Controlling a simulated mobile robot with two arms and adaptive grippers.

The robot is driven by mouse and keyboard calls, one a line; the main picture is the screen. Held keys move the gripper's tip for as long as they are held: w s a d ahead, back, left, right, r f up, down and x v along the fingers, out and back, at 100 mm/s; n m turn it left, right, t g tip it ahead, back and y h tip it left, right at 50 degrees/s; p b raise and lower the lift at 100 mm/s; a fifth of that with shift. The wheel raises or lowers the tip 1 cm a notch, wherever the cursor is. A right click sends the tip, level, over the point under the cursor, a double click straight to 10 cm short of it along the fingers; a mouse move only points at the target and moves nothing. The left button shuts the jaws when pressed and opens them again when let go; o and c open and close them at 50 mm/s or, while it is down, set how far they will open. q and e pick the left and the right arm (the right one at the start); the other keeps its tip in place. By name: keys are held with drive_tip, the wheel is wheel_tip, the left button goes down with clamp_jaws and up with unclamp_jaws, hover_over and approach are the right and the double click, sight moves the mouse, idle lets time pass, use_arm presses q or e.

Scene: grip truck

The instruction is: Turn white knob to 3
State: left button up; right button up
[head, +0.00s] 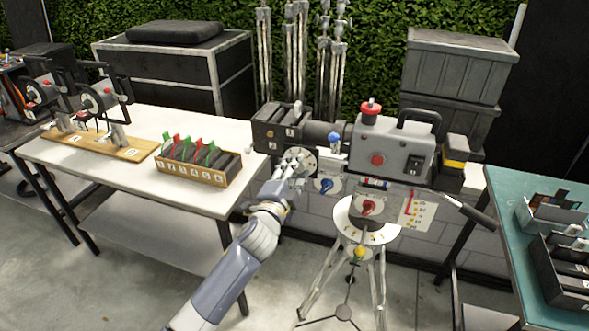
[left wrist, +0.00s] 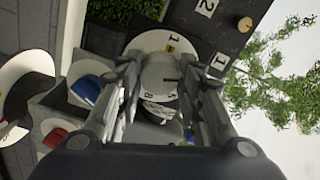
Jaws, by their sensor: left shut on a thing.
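The white knob (left wrist: 158,78) sits between the two fingers of my left gripper (left wrist: 160,98) in the left wrist view, on a round white dial plate (left wrist: 160,40). The gripper is shut on it. In the head view my left gripper (head: 295,162) reaches in from below, at the dial on the front of the dark box left of the grey machine. The fingers cover most of the knob there. Small marks show on the knob and plate, but I cannot read which number it points to. My right gripper is in neither view.
A blue knob (head: 325,186) is just below right of my gripper. A red knob (head: 367,207) is on the tripod's white disc. The grey machine (head: 392,148) has red buttons. A white table (head: 190,200) is at left, a green-topped table (head: 510,190) at right.

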use_arm(q)
drive_tip(key=shift+m+p, duration=0.3)
drive_tip(key=shift+m, duration=1.4)
drive_tip(key=o, duration=1.1)
drive_tip(key=shift+c, duration=0.2)
drive_tip(key=v, duration=1.2)
